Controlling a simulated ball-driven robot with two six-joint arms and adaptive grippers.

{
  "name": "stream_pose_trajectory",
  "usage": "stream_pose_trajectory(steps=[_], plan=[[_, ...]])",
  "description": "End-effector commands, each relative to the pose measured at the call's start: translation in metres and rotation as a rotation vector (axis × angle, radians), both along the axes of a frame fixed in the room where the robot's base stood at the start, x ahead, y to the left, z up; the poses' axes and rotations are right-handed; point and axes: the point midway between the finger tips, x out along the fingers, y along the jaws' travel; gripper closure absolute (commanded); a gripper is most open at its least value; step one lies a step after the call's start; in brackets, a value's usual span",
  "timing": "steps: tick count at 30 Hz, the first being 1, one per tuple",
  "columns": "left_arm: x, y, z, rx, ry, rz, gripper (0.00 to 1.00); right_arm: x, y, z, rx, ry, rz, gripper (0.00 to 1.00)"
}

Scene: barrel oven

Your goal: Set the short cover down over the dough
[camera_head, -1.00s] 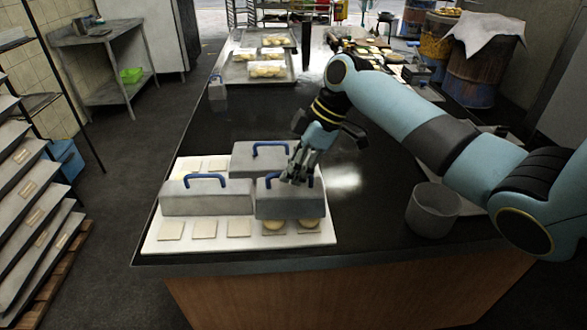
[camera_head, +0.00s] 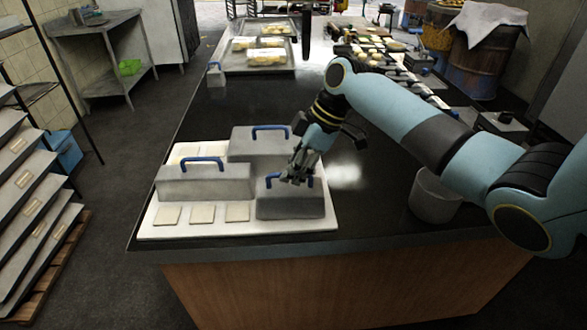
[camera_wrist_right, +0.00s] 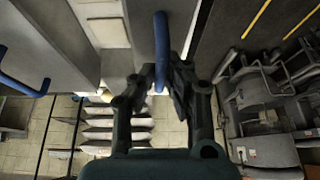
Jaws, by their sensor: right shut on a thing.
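The short cover (camera_head: 290,206) is a grey metal box with a blue handle. It sits at the front right of the white board (camera_head: 190,232), and the dough beneath it is hidden. My right gripper (camera_head: 292,180) is shut on its blue handle, which also shows between the fingers in the right wrist view (camera_wrist_right: 161,50). Two longer grey covers with blue handles, one at the left (camera_head: 204,183) and one behind (camera_head: 262,144), stand on the same board. My left gripper is not in view.
Several flat pale squares (camera_head: 201,215) lie on the board in front of the left cover. A grey pot (camera_head: 434,195) stands to the right on the dark counter. Trays of dough (camera_head: 262,58) lie at the far end. The counter between is mostly clear.

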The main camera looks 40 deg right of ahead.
Motion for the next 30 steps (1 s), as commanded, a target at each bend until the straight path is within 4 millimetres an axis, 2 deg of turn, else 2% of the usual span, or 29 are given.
stream_pose_trajectory(steps=[16, 30], plan=[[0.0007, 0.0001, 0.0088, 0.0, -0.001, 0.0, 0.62, -0.0051, 0.0015, 0.0012, 0.0, -0.002, 0.0, 1.0], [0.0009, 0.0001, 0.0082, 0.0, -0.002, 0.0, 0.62, -0.0056, 0.0016, -0.0006, 0.0, -0.001, 0.0, 1.0]])
